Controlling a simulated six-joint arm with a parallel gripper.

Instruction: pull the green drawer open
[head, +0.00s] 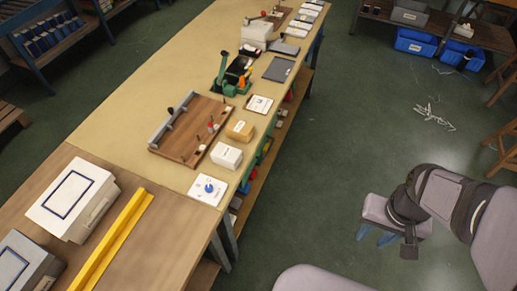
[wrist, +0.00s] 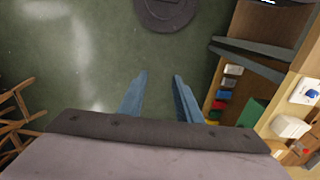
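A green block-like front (wrist: 252,112), which looks like the green drawer, shows at the bench's side at the right of the wrist view. In the head view a small green patch (head: 264,149) shows below the bench's right edge; most of it is hidden by the top. I cannot tell how far the drawer is out, and no handle is clear. My gripper (head: 375,238) is out over the floor, well to the right of the bench. Its two blue fingers (wrist: 160,78) are apart with nothing between them.
The long bench (head: 150,75) carries a wooden board (head: 190,128), a white box (head: 227,156) and a card with a blue knob (head: 207,189) near its edge. A lower shelf (wrist: 218,88) holds several small coloured items. Open floor lies between my gripper and the bench.

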